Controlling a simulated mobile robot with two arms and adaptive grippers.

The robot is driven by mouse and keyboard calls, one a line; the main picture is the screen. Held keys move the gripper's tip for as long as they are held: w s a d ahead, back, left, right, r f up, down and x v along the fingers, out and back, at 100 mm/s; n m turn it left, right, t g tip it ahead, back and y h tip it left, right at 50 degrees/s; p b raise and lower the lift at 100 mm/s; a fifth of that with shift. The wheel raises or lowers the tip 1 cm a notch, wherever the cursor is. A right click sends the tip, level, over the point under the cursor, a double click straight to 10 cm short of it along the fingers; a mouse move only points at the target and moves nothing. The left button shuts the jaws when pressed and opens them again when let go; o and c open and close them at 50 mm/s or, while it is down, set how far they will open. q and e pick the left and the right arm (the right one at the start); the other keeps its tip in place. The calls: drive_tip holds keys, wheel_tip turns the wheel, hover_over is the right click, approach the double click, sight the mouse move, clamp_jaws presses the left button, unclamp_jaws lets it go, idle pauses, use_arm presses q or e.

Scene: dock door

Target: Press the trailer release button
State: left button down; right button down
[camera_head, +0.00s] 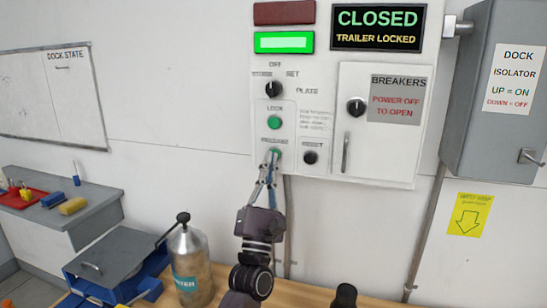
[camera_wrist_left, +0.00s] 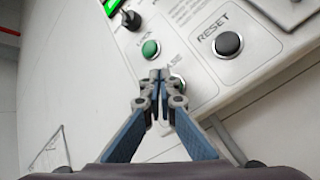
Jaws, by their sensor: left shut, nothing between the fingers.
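The sign (camera_head: 377,27) reads CLOSED, TRAILER LOCKED. A green light (camera_head: 284,42) is lit, and a dark red light (camera_head: 284,13) above it is unlit. My right gripper is not in view.
A green lock button (camera_head: 274,122) sits just above, and a black reset button (camera_head: 310,157) just right. A black rotary knob (camera_head: 273,89) is higher up. The breaker door (camera_head: 375,120) is closed. A metal canister (camera_head: 190,265) stands on the wooden bench below.

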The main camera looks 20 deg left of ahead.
use_arm(q)
drive_tip(key=shift+w, duration=0.25)
drive_tip(key=shift+w+b, duration=0.4)
drive_tip(key=shift+b, duration=0.15)
idle(0.4)
drive_tip(key=shift+s, duration=0.15)
idle(0.3)
drive_tip(key=shift+s+p, duration=0.3)
drive_tip(key=shift+s, duration=0.4)
drive_tip(key=s+p, duration=0.1)
drive_tip(key=s, duration=0.4)
drive_tip(key=shift+a+p, duration=0.1)
drive_tip(key=shift+p, duration=0.25)
drive_tip(key=shift+f, duration=0.1)
